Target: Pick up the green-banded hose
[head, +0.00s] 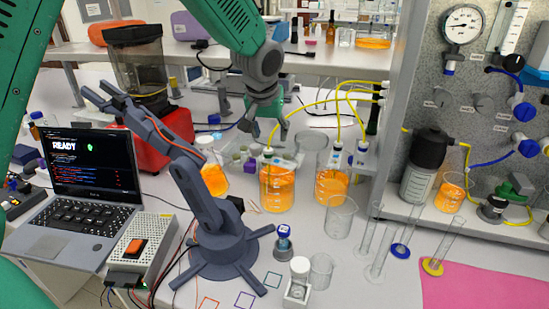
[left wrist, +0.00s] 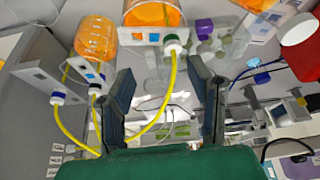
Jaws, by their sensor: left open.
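My right gripper is not in view.
Two blue-banded hose ends (left wrist: 57,98) are beside it. A grey desktop arm (head: 205,215), a laptop (head: 85,185) and a red-based blender (head: 155,135) stand left. Empty glassware (head: 340,218) stands in front. A shelf edge (head: 320,66) runs behind my gripper.

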